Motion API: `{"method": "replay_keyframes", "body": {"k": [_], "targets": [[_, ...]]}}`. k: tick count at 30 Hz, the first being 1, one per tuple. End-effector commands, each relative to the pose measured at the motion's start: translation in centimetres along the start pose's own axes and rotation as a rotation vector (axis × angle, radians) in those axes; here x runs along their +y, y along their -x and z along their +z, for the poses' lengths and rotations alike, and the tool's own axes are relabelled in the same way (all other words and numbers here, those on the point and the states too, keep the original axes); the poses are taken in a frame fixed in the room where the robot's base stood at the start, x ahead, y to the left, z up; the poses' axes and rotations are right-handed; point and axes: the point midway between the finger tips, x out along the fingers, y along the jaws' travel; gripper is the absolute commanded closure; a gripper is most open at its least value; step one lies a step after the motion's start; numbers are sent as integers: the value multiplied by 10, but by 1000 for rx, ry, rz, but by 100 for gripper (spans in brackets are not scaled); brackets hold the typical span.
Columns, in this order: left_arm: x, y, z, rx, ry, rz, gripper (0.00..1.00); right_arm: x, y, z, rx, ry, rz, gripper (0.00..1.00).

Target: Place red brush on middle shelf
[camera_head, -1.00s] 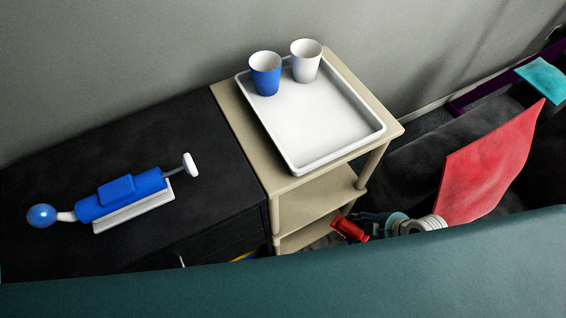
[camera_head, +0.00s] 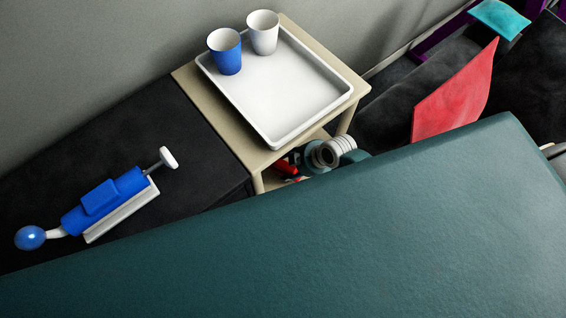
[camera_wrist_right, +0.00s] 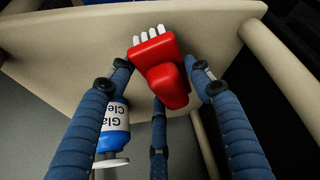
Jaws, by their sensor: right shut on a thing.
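The red brush (camera_head: 284,168) shows in the head view at the near right side of the beige shelf unit (camera_head: 218,118), low beside the tray-topped upper board. In the right wrist view the brush (camera_wrist_right: 162,72), with white bristles, lies between the blue fingers of my right gripper (camera_wrist_right: 160,68), which is shut on it. A beige board (camera_wrist_right: 75,38) fills the background behind the brush. In the head view my right gripper (camera_head: 302,162) is partly hidden by the teal surface in front. The lower shelves are mostly hidden there. My left gripper is out of view.
A white tray (camera_head: 345,97) with a blue cup (camera_head: 226,58) and a white cup (camera_head: 263,35) sits on top. A labelled blue-and-white bottle (camera_wrist_right: 112,130) is near the fingers. A black cabinet (camera_head: 120,135) bears a blue device (camera_head: 103,200). A teal padded surface (camera_head: 330,245) blocks the foreground.

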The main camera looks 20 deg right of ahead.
Motion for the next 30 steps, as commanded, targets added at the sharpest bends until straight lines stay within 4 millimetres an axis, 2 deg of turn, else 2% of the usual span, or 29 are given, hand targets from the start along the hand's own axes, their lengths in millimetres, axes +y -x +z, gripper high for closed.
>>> {"method": "replay_keyframes", "body": {"k": [1, 5, 6, 8, 20, 21, 23, 30], "targets": [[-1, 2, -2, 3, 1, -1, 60, 1, -3, -13, 7, -1, 0, 91], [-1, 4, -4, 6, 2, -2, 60, 3, -14, -30, 4, -1, -1, 91], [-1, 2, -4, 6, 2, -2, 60, 2, -20, -22, 0, -2, -1, 91], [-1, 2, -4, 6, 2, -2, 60, 2, -24, -19, 0, -2, -1, 91], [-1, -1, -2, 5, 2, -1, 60, 2, -29, -17, 2, 0, 2, 91], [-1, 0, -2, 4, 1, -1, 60, 2, -28, -17, 2, 0, 1, 42], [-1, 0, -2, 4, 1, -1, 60, 2, -28, -17, 2, 0, 1, 31], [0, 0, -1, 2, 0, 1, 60, 2, -28, -17, 2, 0, 1, 31]]}}
